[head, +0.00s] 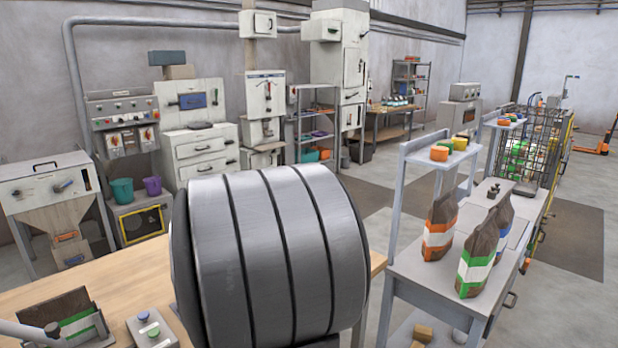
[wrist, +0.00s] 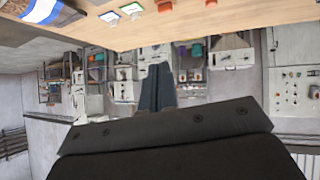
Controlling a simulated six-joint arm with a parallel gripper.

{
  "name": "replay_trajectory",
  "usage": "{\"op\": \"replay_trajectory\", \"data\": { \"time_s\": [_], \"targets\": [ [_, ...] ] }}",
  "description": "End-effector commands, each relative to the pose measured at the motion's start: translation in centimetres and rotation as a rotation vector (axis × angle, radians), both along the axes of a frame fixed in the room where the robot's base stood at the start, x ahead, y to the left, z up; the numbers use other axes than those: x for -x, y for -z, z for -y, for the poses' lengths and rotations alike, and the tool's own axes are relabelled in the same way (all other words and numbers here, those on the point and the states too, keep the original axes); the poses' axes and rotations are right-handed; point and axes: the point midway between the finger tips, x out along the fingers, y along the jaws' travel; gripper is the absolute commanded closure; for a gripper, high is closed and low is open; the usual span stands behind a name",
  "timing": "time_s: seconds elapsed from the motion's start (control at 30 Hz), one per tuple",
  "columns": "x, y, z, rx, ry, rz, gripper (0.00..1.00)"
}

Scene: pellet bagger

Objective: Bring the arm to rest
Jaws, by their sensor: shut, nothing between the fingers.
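My gripper (wrist: 159,70) shows in the wrist view with its two dark fingers together and nothing between them. It points out into open air toward the machines along the wall, clear of any object. The wrist view is upside down, with the wooden bench (wrist: 225,22) along its top edge. My gripper does not show in the head view, where a large grey ribbed body close to the camera hides the middle of the bench (head: 125,278).
A bag with a blue-and-white label (wrist: 45,12) is near the bench edge. A button box (head: 151,328) and an open-topped holder (head: 66,318) sit at the bench's left. Orange-labelled (head: 440,228) and green-labelled (head: 482,255) bags stand on the grey side table (head: 425,262). A wire cage (head: 520,150) stands behind.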

Motion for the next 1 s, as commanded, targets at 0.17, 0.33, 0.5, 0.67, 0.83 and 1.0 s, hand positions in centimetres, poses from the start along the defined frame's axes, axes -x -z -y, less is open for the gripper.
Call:
{"op": "replay_trajectory", "data": {
  "time_s": [0.17,0.33,0.5,0.67,0.83,1.0],
  "targets": [
    [-0.5,-1.1,3.6,0.008,0.045,0.034,1.0],
    [-0.8,-2.0,6.8,0.019,0.086,0.066,1.0],
    [-0.8,-2.9,10.1,0.033,0.128,0.099,1.0],
    [-0.7,-3.8,13.2,0.049,0.169,0.129,1.0],
    [-0.3,-4.6,16.4,0.067,0.213,0.16,1.0],
    [0.3,-5.5,19.7,0.089,0.26,0.191,1.0]
  ]
}}
